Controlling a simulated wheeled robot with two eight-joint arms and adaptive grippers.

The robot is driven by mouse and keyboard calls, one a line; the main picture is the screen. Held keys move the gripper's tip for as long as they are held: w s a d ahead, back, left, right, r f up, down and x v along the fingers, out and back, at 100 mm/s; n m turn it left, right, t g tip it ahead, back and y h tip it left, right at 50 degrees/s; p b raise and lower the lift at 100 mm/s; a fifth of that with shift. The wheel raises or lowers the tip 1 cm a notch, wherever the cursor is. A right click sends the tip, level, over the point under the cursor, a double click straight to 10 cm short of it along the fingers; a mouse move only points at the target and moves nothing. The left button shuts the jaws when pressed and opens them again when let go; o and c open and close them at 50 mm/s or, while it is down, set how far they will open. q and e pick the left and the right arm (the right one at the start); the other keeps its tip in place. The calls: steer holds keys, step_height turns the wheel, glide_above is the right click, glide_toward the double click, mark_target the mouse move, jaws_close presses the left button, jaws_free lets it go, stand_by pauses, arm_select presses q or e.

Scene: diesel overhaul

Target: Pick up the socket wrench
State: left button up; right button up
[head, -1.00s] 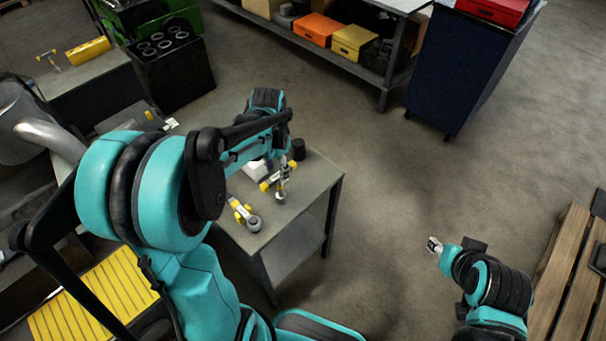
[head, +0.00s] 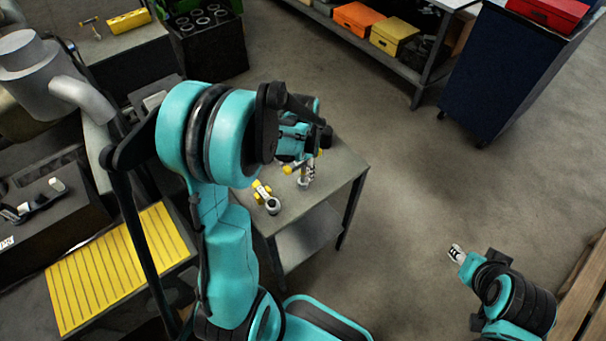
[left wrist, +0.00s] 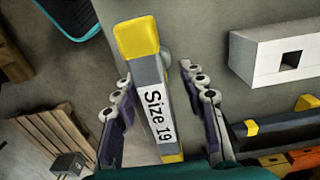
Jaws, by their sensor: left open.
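A grey tool with yellow ends and a white "Size 19" label (left wrist: 150,105), seemingly the socket wrench, lies between the spread fingers of my left gripper (left wrist: 158,88) in the left wrist view. The fingers are open, one on each side, with gaps to the tool. In the head view my left gripper (head: 306,176) points down over the small grey table (head: 325,195). A yellow-and-grey tool with a round end (head: 262,191) lies left of it on the table. My right gripper (head: 456,253) is off to the right over the floor; its jaws are too small to judge.
A blue cabinet (head: 500,75) and a shelf with orange (head: 358,18) and yellow boxes (head: 393,33) stand behind. The floor right of the table is clear.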

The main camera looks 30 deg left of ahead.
arm_select(q)
jaws_close()
steer(key=shift+r, duration=0.1)
steer(key=shift+r, duration=0.25)
step_height(320, 180, up, 4)
steer(key=shift+p, duration=0.85)
steer(key=s+d+r+p, duration=0.1)
steer(key=s+d+r, duration=0.1)
steer(key=d, duration=0.3)
steer(key=s+d+r+p, duration=0.1)
steer(key=s+d+r, duration=0.1)
steer(key=d+r, duration=0.2)
steer(key=shift+s+d+r, duration=0.2)
steer(key=shift+s+d, duration=0.15)
steer(key=shift+d, duration=0.55)
